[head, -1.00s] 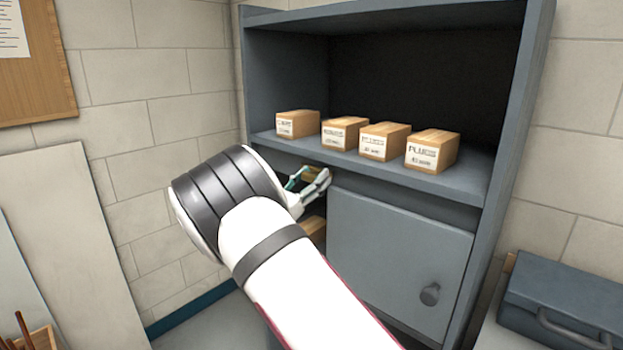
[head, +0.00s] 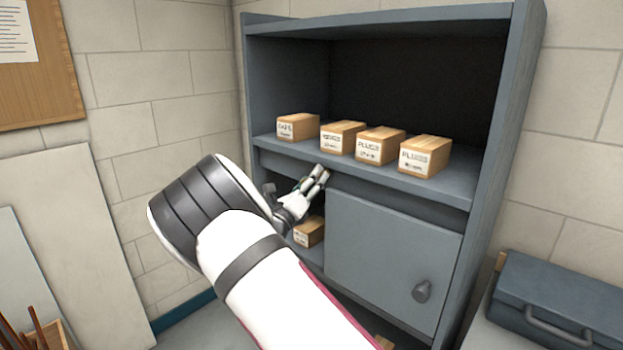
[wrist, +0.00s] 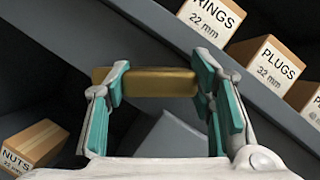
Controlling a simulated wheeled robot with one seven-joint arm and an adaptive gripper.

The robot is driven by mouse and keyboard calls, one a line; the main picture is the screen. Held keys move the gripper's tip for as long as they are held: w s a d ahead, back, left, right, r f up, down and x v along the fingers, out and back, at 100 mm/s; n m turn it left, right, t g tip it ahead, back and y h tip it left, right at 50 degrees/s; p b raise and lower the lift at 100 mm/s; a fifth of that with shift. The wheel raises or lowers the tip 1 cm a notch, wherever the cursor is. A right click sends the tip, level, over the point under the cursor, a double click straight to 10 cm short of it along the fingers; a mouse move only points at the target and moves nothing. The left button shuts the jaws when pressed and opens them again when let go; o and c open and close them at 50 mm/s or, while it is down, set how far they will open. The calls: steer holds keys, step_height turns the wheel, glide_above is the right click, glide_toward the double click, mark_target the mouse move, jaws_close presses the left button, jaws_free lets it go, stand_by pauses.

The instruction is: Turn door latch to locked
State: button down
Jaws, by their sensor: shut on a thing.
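The grey cabinet door (head: 385,250) looks closed at the lower right of the cabinet. A dark grey knob-like handle (head: 422,291) is near its lower right corner; I cannot tell whether it is the latch or how it is turned. My gripper (head: 318,175) is at the shelf's front edge, above and left of the door, well apart from the handle. In the wrist view, my gripper (wrist: 158,90) is shut on a brass-coloured bar (wrist: 150,83) lying across between its fingertips. In the head view the bar is hidden or too small to make out.
Several labelled boxes stand on the shelf, among them a rightmost plugs box (head: 425,157). A nuts box (wrist: 35,145) sits in the open lower left compartment. A blue-grey toolbox (head: 560,305) is at the right. The upper shelf has free room behind the boxes.

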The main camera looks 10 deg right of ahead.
steer(key=shift+n+y+p, duration=0.4)
steer(key=shift+n+y, duration=0.2)
steer(key=shift+n, duration=0.7)
steer(key=c, duration=0.7)
jaws_free()
steer(key=v, duration=1.2)
steer(key=shift+c, duration=0.3)
